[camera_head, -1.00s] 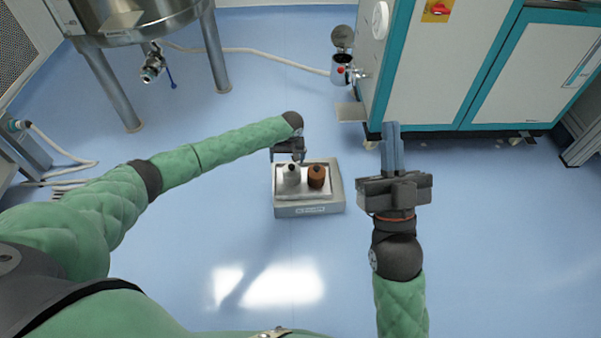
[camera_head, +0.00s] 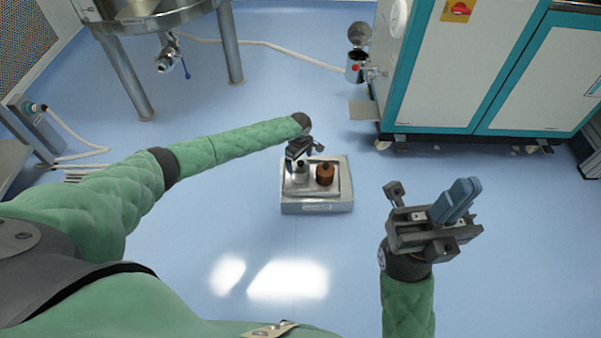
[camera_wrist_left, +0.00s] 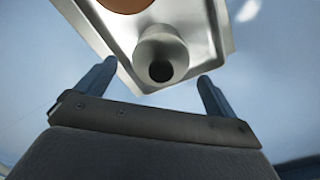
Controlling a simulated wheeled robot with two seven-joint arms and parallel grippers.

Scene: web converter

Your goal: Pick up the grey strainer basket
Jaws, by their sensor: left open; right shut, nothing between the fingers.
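The grey strainer basket (camera_head: 301,176), a small grey rounded piece with a dark top, stands on a metal tray beside a brown piece. My left gripper (camera_head: 303,152) is open, just above and behind it, and partly covers it. In the left wrist view the basket (camera_wrist_left: 160,48) lies between and beyond the open fingers of my left gripper (camera_wrist_left: 157,74), with no contact visible. My right gripper (camera_head: 457,200) is shut and empty, to the right of the tray.
The metal tray (camera_head: 333,190) rests on a grey box-like base (camera_head: 317,206) on the blue floor. The brown piece (camera_head: 325,174) is close to the basket's right. A teal-edged cabinet (camera_head: 470,70) and a steel vessel (camera_head: 150,15) stand behind. Floor around the base is clear.

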